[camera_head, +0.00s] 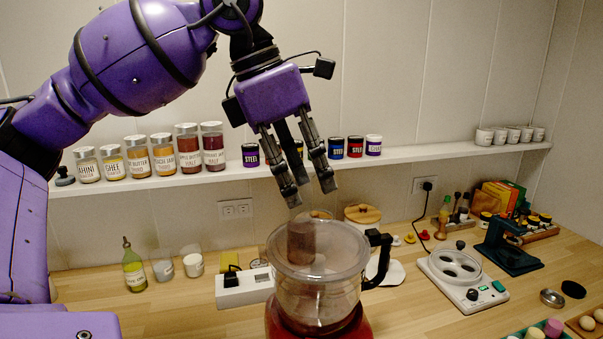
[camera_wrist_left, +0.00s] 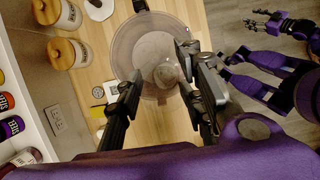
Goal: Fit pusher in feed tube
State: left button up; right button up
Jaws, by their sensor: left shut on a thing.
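The food processor has a clear bowl (camera_head: 320,290) with a dark handle and a red base. A short brownish, see-through feed tube (camera_head: 301,243) rises from its lid (camera_head: 340,262). My left gripper (camera_head: 311,197) points down just above the tube and is shut on the pusher, whose outline I cannot pick out clearly between the fingers.
A shelf (camera_head: 400,153) of labelled jars runs along the wall behind. A white box (camera_head: 243,288) stands left of the processor and a white egg cooker (camera_head: 460,275) right of it. An oil bottle (camera_head: 133,268) stands at left.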

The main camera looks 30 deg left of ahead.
aim_at(302, 197)
jog(key=shift+w+a+r, duration=0.15)
jog(key=shift+w+r, duration=0.2)
jog(key=shift+r, duration=0.05)
pick_arm(q)
jog(key=shift+f, duration=0.3)
pick_arm(e)
jog(key=shift+s+f, duration=0.2)
jog(key=shift+f, duration=0.05)
pick_arm(q)
jog(key=shift+f, duration=0.5)
jog(key=shift+f+b, duration=0.1)
jog(key=shift+b, duration=0.2)
pick_arm(e)
jog(key=shift+s+d+f, duration=0.2)
jog(key=shift+s+f, duration=0.3)
jog(key=shift+f, duration=0.05)
pick_arm(q)
jog(key=shift+f+b, duration=0.35)
jog(key=shift+f, duration=0.6)
pick_arm(e)
jog(key=shift+s+a+f, duration=0.25)
jog(key=shift+s+f, duration=0.05)
jog(key=shift+f, duration=0.2)
pick_arm(q)
jog(key=shift+f, duration=0.3)
pick_arm(e)
jog(key=shift+s+d+f, duration=0.15)
jog(key=shift+s+f, duration=0.05)
jog(key=shift+s, duration=0.05)
